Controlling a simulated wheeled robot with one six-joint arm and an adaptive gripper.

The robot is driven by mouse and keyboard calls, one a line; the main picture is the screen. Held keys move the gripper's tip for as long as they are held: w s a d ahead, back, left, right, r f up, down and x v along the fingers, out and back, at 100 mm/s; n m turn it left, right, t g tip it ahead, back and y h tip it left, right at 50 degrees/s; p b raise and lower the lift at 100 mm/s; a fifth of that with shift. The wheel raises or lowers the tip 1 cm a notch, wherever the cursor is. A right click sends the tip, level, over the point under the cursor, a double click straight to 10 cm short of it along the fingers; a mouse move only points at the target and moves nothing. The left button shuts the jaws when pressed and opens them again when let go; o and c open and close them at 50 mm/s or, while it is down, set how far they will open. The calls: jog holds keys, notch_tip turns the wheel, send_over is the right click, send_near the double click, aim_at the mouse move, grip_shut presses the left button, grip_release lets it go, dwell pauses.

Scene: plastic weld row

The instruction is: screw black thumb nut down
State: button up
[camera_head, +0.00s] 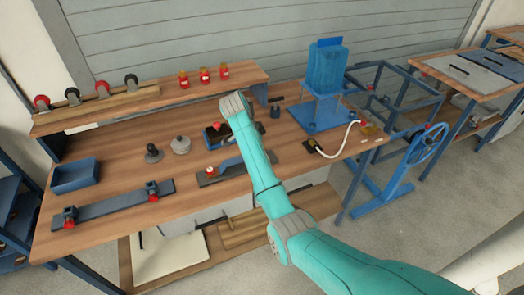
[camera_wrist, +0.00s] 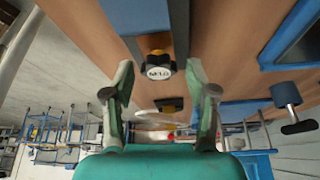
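In the wrist view a black thumb nut (camera_wrist: 158,58) with a pale marked face shows between and beyond the fingertips of my gripper (camera_wrist: 160,75). It sits by the edge of a blue part (camera_wrist: 135,15). The fingers stand apart, with clear gaps on both sides of the nut, and do not touch it. How far the nut is screwed down cannot be told. In the head view my arm reaches over the bench, and its wrist hides the gripper fingers. A blue and black fixture (camera_head: 213,137) shows just left of the wrist; the nut cannot be made out there.
The wooden bench (camera_head: 110,170) carries a blue tray (camera_head: 76,175), a long bar with red clamps (camera_head: 112,204), a black knob (camera_head: 153,153) and a grey knob (camera_head: 181,145). A blue press (camera_head: 326,75) stands right of my wrist. Red jars (camera_head: 204,75) stand on the rear shelf.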

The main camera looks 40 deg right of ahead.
jog(key=shift+f, duration=0.1)
jog(key=n+t, duration=0.1)
jog(key=n, duration=0.1)
jog(key=n+t, duration=0.1)
jog(key=n, duration=0.2)
jog(key=shift+s, duration=0.15)
jog(key=n+t, duration=0.1)
jog(key=n, duration=0.2)
jog(key=n+t, duration=0.1)
jog(key=n, duration=0.2)
jog(key=shift+s+d, duration=0.1)
jog(key=n+t+y, duration=0.1)
jog(key=n, duration=0.1)
jog(key=n+y, duration=0.1)
jog(key=n, duration=0.2)
jog(key=shift+d+n+t, duration=0.1)
jog(key=shift+n+t, duration=0.2)
jog(key=shift+t, duration=0.1)
jog(key=n+y, duration=0.1)
jog(key=n, duration=0.2)
jog(key=n+y, duration=0.1)
jog(key=n, duration=0.2)
jog(key=shift+s+t, duration=0.15)
jog(key=shift+t, duration=0.15)
